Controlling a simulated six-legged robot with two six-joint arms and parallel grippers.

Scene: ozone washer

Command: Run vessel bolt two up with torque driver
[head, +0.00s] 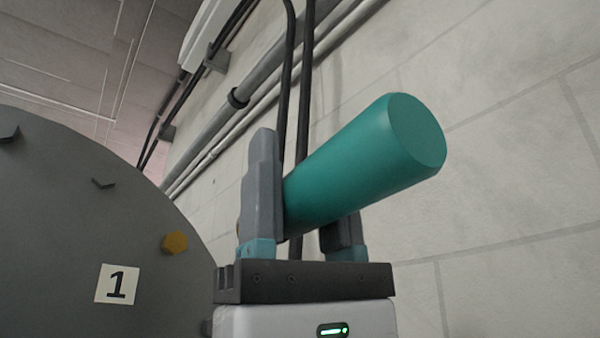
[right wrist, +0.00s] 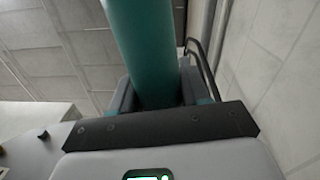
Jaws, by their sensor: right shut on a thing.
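My right gripper (head: 302,215) is shut on a teal cylinder, which looks like the torque driver's handle (head: 365,160). It is held tilted, its round butt end toward the head camera at upper right. The handle also shows in the right wrist view (right wrist: 145,45), between the fingers of my right gripper (right wrist: 160,95). The driver's far end is hidden behind the gripper. The grey round vessel (head: 70,220) stands at left, with a yellow hex bolt (head: 174,243) near its rim and a label "1" (head: 117,284) below left of that bolt. No label two is visible. My left gripper is not in view.
A pale block wall (head: 510,130) stands behind and to the right. Grey pipes (head: 250,85) and black cables (head: 290,60) run along it behind the gripper. Small dark brackets (head: 103,183) stick out of the vessel face. In the wrist view, a pale housing with a dark knob (right wrist: 43,134) is at lower left.

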